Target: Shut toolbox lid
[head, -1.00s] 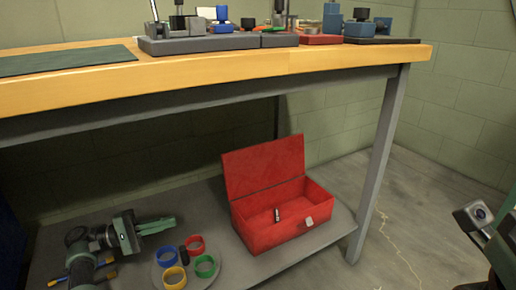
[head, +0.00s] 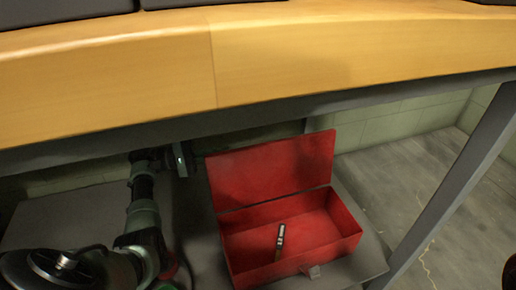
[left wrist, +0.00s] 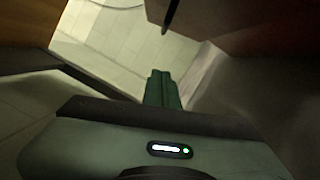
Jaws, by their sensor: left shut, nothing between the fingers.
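The red toolbox (head: 300,250) stands on the grey lower shelf under the bench. Its lid (head: 270,172) is open, tilted up at the back. A small dark tool with a light band (head: 280,240) lies inside, and a latch (head: 312,271) shows at the front. My left arm reaches in from the left, with its hand (head: 181,160) just left of the lid's upper left corner. The fingertips are not clear in the head view. In the left wrist view my left gripper (left wrist: 163,78) is shut and empty, with a dark reddish panel, likely the lid (left wrist: 255,25), beside it. My right gripper is not visible.
The wooden bench top (head: 330,50) hangs over the shelf and toolbox. A grey bench leg (head: 455,180) stands right of the toolbox. The shelf (head: 60,212) is partly covered by my arm. Bare floor (head: 450,200) shows at the right.

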